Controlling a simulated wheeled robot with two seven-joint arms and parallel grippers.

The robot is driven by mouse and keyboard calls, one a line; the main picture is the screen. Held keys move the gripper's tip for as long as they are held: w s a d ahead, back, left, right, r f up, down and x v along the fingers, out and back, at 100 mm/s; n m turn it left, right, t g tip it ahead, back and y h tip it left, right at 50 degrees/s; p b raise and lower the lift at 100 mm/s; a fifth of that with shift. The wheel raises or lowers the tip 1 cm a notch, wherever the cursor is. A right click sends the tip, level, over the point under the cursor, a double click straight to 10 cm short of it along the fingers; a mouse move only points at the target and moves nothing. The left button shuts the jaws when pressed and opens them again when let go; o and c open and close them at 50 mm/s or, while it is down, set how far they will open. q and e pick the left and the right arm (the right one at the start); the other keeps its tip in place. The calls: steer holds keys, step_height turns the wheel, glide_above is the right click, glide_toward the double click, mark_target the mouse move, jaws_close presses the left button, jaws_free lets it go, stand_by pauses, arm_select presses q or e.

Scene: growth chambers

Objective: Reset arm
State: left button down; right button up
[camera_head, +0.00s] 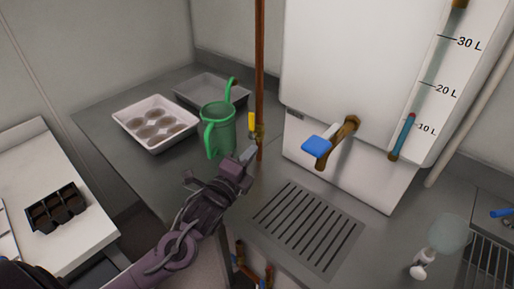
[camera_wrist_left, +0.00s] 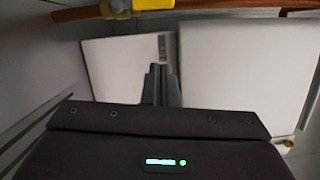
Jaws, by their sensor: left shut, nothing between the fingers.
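My left arm comes in from the lower left in the head view. Its gripper (camera_head: 249,154) is over the grey counter (camera_head: 180,86), just right of the green watering can (camera_head: 219,128) and close to the copper pipe (camera_head: 260,70). The gripper is shut and empty. In the left wrist view the two fingers (camera_wrist_left: 160,84) are together, with nothing between them. A yellow valve handle (camera_wrist_left: 152,4) on the pipe shows at the top of that view; it also shows in the head view (camera_head: 251,121). My right gripper is not in view.
A white tank (camera_head: 350,60) with litre marks and a blue-handled tap (camera_head: 316,146) stands at the right. A slotted drain (camera_head: 308,228) lies in front of it. A black cell tray (camera_head: 57,208) is left.

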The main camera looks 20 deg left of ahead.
arm_select(q)
steer(key=shift+s+a, duration=0.2)
steer(key=shift+s, duration=0.65)
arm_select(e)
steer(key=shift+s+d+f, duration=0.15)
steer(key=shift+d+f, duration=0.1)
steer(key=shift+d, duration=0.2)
